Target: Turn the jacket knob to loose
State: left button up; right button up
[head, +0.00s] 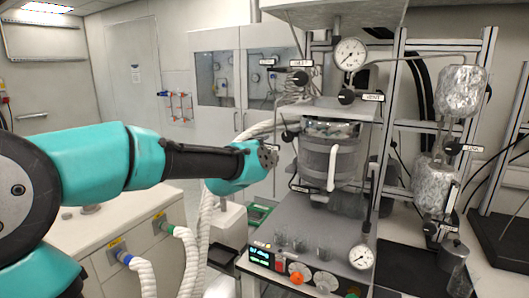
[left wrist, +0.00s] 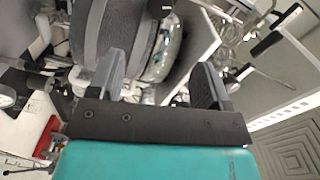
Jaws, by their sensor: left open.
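The reactor vessel (head: 345,190) stands on the grey stand with a grey jacket (head: 315,160) around it and a white curved handle in front. A small black knob (head: 288,136) sits at its upper left; I cannot read its label or tell whether it is the jacket knob. My left gripper (left wrist: 158,66) is open and empty in the left wrist view, its fingers pointing toward the grey jacket (left wrist: 112,28), which shows beyond them. In the head view its fingers are hidden behind the teal wrist, left of the vessel. The right gripper is not in view.
Black knobs (head: 347,97) and a gauge (head: 350,53) sit above the vessel. A control panel (head: 300,275) with dials and a second gauge (head: 361,257) are below. White hoses (head: 206,225) hang left of the stand. Foil-wrapped vessels (head: 461,90) stand at right.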

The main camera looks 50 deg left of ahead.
aim_at(288, 137)
pick_arm(q)
jog(key=w+d+n+g+y, duration=0.1)
jog(key=w+d+g+y, duration=0.2)
jog(key=w+d+y, duration=0.1)
jog(key=shift+d+f+g+y, duration=0.3)
jog(key=shift+d+y, duration=0.4)
jog(key=shift+y, duration=0.2)
jog(key=x, duration=1.7)
jog(key=shift+w+a, duration=0.2)
jog(key=shift+c, duration=0.5)
